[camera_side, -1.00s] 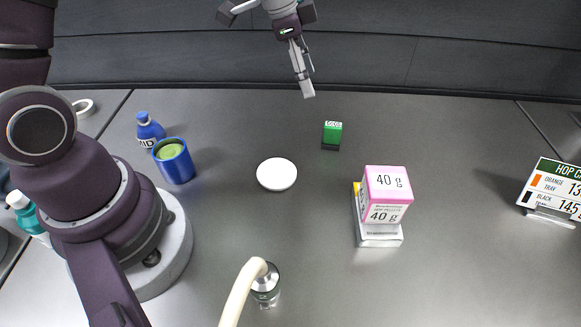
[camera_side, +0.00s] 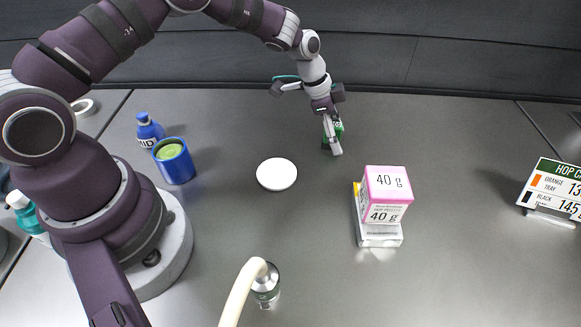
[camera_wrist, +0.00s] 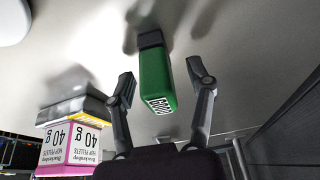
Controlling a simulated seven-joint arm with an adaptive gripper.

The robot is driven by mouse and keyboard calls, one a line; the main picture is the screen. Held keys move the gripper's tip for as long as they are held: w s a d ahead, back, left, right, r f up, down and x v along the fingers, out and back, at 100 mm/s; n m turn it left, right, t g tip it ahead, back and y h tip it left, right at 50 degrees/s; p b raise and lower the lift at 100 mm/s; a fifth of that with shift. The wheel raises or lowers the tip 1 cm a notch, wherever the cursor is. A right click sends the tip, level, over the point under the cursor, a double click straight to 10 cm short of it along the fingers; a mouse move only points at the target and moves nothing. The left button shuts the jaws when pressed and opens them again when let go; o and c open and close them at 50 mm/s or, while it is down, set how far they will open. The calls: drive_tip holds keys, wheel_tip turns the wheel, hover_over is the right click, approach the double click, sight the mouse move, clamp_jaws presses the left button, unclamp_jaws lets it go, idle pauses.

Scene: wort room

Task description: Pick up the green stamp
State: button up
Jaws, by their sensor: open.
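The green stamp (camera_wrist: 155,78) is a small upright green block with a dark base and a white panel of digits. In the wrist view it stands between the two open fingers of my gripper (camera_wrist: 165,85), with a gap visible on each side. In the side view my gripper (camera_side: 332,148) is lowered at the stamp (camera_side: 339,129), and its fingers hide most of it. The fingers do not appear closed on it.
A pink-and-white 40 g box (camera_side: 388,186) sits on a scale (camera_side: 379,236) to the right, nearer the camera. A white disc (camera_side: 277,174), a blue cup (camera_side: 174,161) and a blue bottle (camera_side: 149,130) are left. A price sign (camera_side: 553,188) stands far right.

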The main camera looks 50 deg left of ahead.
clamp_jaws()
drive_tip(key=shift+r, duration=0.1)
idle(0.3)
